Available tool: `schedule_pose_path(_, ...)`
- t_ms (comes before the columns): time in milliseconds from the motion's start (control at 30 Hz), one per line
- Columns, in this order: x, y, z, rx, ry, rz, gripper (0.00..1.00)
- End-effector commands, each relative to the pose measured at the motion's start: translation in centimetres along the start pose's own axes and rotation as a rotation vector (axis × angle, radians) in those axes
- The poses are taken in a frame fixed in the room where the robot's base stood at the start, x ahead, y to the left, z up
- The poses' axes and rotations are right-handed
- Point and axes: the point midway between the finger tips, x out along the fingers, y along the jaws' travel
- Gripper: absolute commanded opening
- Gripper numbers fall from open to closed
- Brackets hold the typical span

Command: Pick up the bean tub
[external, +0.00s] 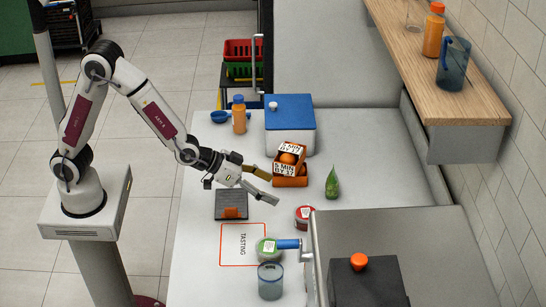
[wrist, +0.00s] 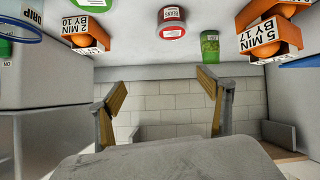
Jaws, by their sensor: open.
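The likely bean tub is a small round tub with a red rim and a white label (external: 304,214); it stands on the white counter beside the grey machine, partly hidden by it. It also shows at the top of the wrist view as a red tub (wrist: 171,22), beyond the fingertips; its label print is too small to read surely. A similar green-lidded tub (external: 268,248) stands nearer the front. My gripper (external: 264,184) is open and empty above the counter, to the upper left of the red tub and apart from it. Its spread fingers show in the wrist view (wrist: 163,92).
Orange crates with cards (external: 290,181) stand beyond my gripper, with a green pouch (external: 332,184) right of them. A black-and-orange item (external: 232,205) lies left. A grey machine (external: 385,235) and blue handle (external: 288,244) flank the tubs. The tasting mat (external: 228,250) is clear.

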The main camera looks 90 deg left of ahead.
Motion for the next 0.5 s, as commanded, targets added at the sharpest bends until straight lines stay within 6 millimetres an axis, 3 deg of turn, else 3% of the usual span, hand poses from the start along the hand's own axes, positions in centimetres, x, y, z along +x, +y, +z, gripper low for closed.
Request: schedule_pose_path(500, 7.7, -1.4, 4.3, 0.019, 0.124, -0.110, 0.78)
